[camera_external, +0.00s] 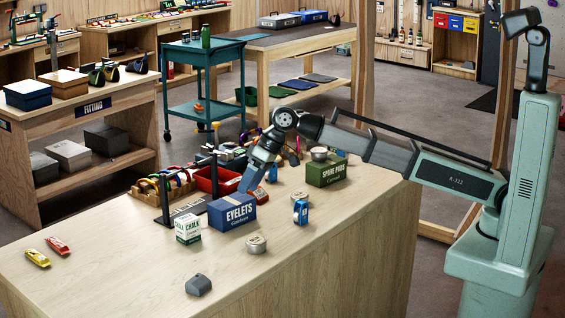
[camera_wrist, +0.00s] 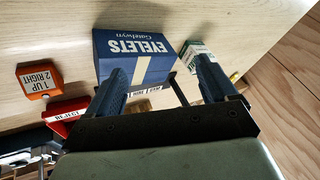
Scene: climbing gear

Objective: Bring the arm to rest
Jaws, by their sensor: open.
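My arm reaches in from the right, and my gripper (camera_external: 245,188) points down just above and behind the blue EYELETS box (camera_external: 232,214) on the wooden bench top. In the wrist view my gripper (camera_wrist: 163,68) has its two fingers spread apart. The EYELETS box (camera_wrist: 138,58) lies ahead, mostly between the fingers, with the left finger overlapping it in the picture. Nothing appears held. I cannot tell whether a finger touches the box.
A black rack (camera_external: 187,206) and red bin (camera_external: 217,181) are close behind.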

